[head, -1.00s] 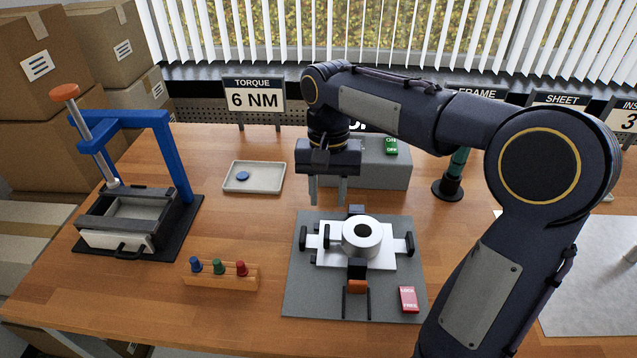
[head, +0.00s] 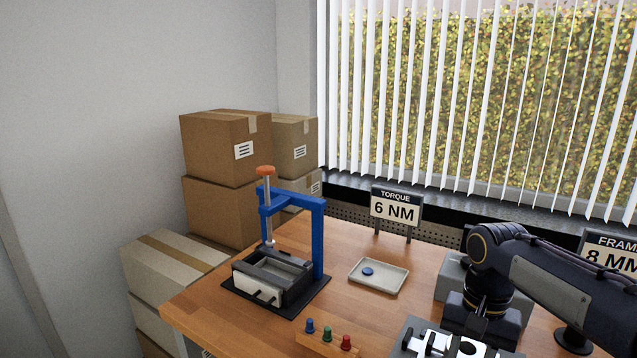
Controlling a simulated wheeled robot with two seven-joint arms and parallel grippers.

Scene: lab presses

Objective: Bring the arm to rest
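My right arm comes in from the right. Its dark gripper (head: 482,316) hangs downward over the back of the grey fixture plate (head: 412,328) at the bottom edge. The fingers cannot be made out against the fixture, so its opening is unclear. I see nothing held in it. The white fixture part (head: 432,343) shows just in front of the gripper and is cut off by the bottom edge. My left gripper is not in view.
A blue press (head: 318,235) with an orange knob stands at the table's left. A tray (head: 379,288) holds a blue disc (head: 368,271). A wooden rack (head: 320,342) holds coloured pegs. A grey box (head: 452,275) is behind the gripper. Cardboard boxes (head: 222,150) stand at the left.

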